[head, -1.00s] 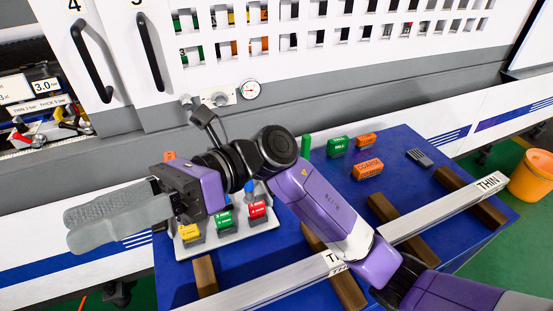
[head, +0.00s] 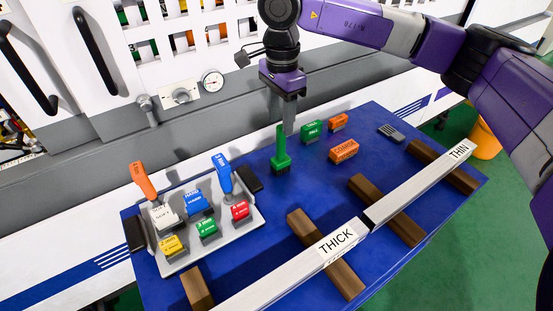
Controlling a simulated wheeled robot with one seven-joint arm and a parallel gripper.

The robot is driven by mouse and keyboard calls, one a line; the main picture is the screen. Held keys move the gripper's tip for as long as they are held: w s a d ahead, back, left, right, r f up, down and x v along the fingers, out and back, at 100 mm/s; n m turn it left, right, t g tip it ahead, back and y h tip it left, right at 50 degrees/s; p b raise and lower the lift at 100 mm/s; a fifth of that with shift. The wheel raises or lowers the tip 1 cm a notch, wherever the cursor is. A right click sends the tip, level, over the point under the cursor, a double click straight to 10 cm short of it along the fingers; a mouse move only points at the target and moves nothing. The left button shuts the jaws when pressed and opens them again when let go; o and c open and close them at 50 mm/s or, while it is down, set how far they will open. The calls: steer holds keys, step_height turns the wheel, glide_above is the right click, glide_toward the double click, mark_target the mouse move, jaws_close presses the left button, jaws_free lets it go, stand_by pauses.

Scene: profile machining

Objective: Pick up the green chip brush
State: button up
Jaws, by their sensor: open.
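The green chip brush (head: 280,158) stands upright on the blue table top (head: 262,188), bristles down and handle up, near the table's back edge. My gripper (head: 287,126) points down right at the brush handle, its grey fingers overlapping the handle's upper part in the picture. The fingers are seen almost edge-on, so the gap between them is hard to see. The gripper is open. I cannot tell whether the handle is between the fingers or in front of them.
A grey tray (head: 176,262) at left holds orange (head: 139,176) and blue (head: 223,172) brushes and several coloured blocks. Green (head: 312,131) and orange (head: 344,151) blocks lie right of the brush. White bars labelled THICK (head: 335,241) and THIN (head: 459,151) rest on brown supports in front.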

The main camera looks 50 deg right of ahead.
mark_target(281, 141)
steer(key=shift+d+f, duration=0.25)
steer(key=shift+f, duration=0.05)
steer(key=shift+f+p, duration=1.3)
steer(key=shift+f, duration=2.3)
steer(key=shift+c, duration=0.2)
jaws_close()
